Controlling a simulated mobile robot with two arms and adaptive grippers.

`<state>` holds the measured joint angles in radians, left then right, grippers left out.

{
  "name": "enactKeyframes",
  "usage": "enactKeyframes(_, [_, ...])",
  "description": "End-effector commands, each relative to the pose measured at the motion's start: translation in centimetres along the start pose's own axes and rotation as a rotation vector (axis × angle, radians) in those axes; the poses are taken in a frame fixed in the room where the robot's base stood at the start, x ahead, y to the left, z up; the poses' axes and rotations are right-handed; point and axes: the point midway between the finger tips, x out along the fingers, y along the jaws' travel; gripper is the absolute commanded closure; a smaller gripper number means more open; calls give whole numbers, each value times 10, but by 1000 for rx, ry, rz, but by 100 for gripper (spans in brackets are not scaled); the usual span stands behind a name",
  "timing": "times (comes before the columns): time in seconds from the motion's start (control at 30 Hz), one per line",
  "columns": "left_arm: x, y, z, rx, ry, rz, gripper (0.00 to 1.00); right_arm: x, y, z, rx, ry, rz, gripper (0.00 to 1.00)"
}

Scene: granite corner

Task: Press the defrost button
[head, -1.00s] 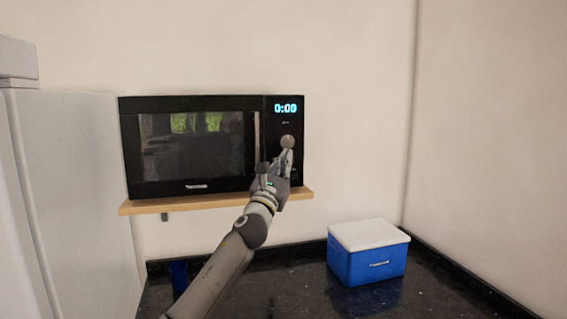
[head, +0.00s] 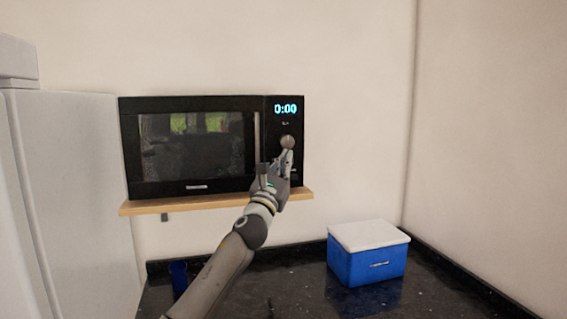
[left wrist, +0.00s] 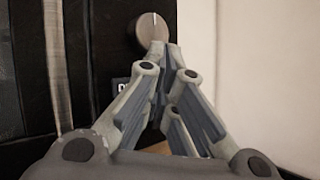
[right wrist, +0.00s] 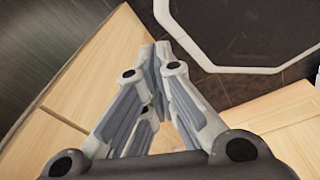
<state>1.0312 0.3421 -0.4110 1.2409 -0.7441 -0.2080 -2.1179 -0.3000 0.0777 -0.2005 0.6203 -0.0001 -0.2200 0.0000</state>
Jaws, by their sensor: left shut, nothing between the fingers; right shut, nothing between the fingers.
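A black microwave (head: 195,150) stands on a wooden shelf, its display (head: 285,109) reading 0:00. A round grey knob (head: 287,142) sits on its control panel; it also shows in the left wrist view (left wrist: 152,30). My left gripper (head: 287,155) is shut and empty in front of the panel, its fingertips just below the knob. In the left wrist view its fingertips (left wrist: 164,48) overlap the knob's lower edge; I cannot tell whether they touch. A dark label (left wrist: 121,88) is partly hidden behind the fingers, and no defrost button can be made out. My right gripper (right wrist: 162,50) is shut and empty.
The wooden shelf (head: 140,207) juts from the wall. A blue box with a white lid (head: 367,262) stands on the dark counter (head: 300,295). A white fridge (head: 75,200) stands at the left. The right wrist view shows light wooden surfaces (right wrist: 90,65).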

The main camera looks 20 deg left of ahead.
Motion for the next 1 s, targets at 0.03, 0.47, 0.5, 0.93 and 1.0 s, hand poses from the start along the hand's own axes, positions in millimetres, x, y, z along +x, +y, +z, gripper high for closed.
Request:
enactKeyframes(0.03, [0,1,-1,1,0,0,100,1,0,0,0,0,0,100])
enactKeyframes(0.47, [6,4,-4,0,0,0,100,5,0,1,0,-1,0,100])
enactKeyframes(0.5, [6,4,-4,0,0,0,100,5,0,1,0,-1,0,100])
enactKeyframes(0.93, [8,6,-5,0,-1,0,100,8,2,2,-1,-1,2,100])
enactKeyframes(1.0, [8,6,-5,0,-1,0,100,7,2,2,-1,-1,3,100])
